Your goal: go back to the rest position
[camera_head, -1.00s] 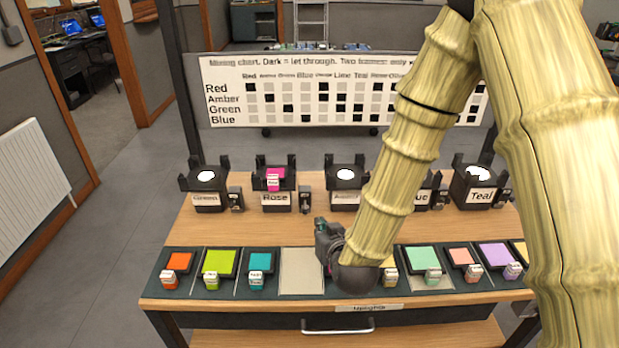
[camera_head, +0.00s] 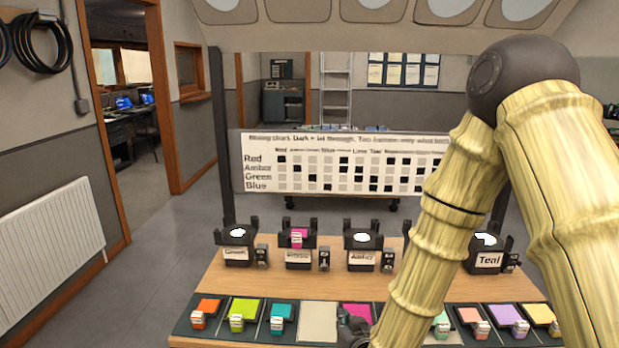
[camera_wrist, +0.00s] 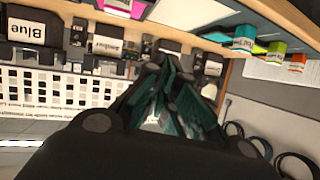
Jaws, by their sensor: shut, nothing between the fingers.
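My gripper (camera_head: 354,328) shows in the head view at the bottom, low in front of the pale bamboo-like arm, by the front row of colour frames. In the wrist view its dark fingers (camera_wrist: 172,95) fill the middle, close together and holding nothing. The fingertips are partly hidden in the head view. A magenta frame (camera_head: 357,313) lies just behind the gripper, and an empty slot (camera_head: 319,322) is to its left.
Orange, green and teal frames lie at the front left, several more at the right. A mixing chart (camera_head: 300,141) stands behind. Grey floor is clear at left.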

